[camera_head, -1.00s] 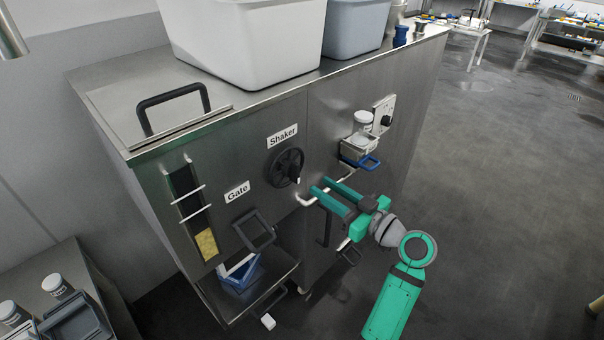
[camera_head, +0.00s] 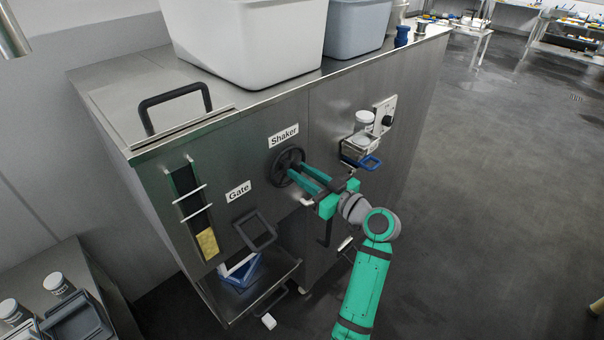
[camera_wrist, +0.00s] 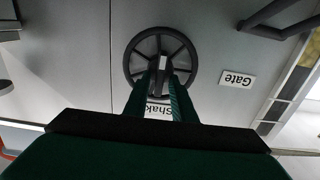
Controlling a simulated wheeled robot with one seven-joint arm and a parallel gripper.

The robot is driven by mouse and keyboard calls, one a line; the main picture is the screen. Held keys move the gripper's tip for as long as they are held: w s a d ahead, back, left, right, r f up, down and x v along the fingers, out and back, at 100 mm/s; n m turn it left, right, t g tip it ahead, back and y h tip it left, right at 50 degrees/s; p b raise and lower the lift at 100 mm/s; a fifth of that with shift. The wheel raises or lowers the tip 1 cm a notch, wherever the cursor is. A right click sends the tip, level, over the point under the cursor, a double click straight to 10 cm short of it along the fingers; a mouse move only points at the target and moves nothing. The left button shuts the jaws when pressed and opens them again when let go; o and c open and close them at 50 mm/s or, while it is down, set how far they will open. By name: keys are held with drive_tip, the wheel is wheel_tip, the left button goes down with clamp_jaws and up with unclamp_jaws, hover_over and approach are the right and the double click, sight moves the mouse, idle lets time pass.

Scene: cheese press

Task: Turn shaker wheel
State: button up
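The shaker wheel (camera_head: 286,163) is a dark spoked handwheel on the steel front panel, under the "Shaker" label (camera_head: 284,135). In the wrist view the wheel (camera_wrist: 137,50) shows nearly whole, with a pale handle end (camera_wrist: 162,62) near its middle. My gripper (camera_head: 298,172) reaches the wheel with its two green fingers apart. In the wrist view the fingertips (camera_wrist: 161,75) lie on either side of the handle end. I cannot tell whether they touch it. The fingers hide part of the wheel in both views.
A white handle bar (camera_head: 307,201) sits just below my fingers. A small holder with a jar (camera_head: 364,122) and blue handle (camera_head: 369,163) juts out to the right. The gate handle (camera_head: 256,232) is at lower left. Open floor (camera_head: 490,200) lies right.

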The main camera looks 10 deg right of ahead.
clamp_jaws()
drive_tip(key=m, duration=0.7)
drive_tip(key=f+m, duration=0.1)
drive_tip(key=m, duration=0.6)
drive_tip(key=d+m, duration=0.1)
drive_tip(key=m, duration=0.6)
drive_tip(key=shift+w+f+m, duration=0.25)
drive_tip(key=shift+w+m, duration=0.1)
drive_tip(key=shift+m, duration=0.05)
idle(0.4)
